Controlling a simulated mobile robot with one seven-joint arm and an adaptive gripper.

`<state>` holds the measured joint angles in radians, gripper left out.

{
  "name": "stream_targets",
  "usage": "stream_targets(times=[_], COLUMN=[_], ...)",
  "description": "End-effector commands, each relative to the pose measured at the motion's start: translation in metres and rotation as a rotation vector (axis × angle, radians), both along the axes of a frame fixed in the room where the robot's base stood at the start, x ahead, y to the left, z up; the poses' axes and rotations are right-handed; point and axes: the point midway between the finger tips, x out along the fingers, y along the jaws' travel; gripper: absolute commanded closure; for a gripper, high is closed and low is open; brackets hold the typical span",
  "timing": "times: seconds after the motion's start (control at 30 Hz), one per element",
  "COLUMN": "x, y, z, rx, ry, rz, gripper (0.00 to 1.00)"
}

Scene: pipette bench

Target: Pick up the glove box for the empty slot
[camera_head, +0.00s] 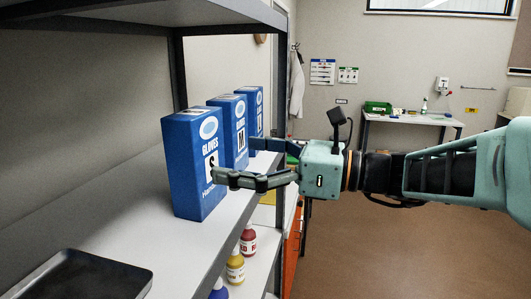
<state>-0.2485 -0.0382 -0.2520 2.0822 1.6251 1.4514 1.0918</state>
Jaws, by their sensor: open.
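Three blue glove boxes stand upright in a row on the shelf. The nearest glove box (190,165) is marked S, the middle glove box (236,130) is marked M, and the farthest glove box (254,108) is partly hidden, its label hard to read. My gripper (232,162) comes in from the right and is open. Its near finger shows in front of the S box's right side, and its far finger shows by the lower part of the M and farthest boxes. I cannot tell whether either finger touches a box. No empty slot is clearly identifiable.
A dark tray (82,277) lies on the shelf (165,250) at the front left. An upper shelf (150,14) and its dark post (178,75) frame the boxes. Bottles with red (248,242) and yellow (235,268) contents stand on a lower level. Open floor (400,250) lies to the right.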

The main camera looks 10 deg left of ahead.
Motion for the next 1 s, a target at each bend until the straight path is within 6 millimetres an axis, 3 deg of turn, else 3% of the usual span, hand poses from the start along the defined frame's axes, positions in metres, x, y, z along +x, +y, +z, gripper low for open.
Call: stream_targets(times=[0.1, 0.43, 0.7, 0.93, 1.0], x=[0.003, 0.009, 0.018, 0.019, 0.019], y=[0.019, 0.043, 0.081, 0.084, 0.083], z=[0.000, -0.001, -0.003, -0.004, -0.004], rx=[-0.002, -0.003, -0.003, -0.003, -0.003], ry=[0.001, 0.002, 0.001, 0.001, 0.001], rz=[0.001, 0.000, 0.000, -0.004, -0.004], gripper=[0.00, 0.00, 0.00, 0.00, 0.06])
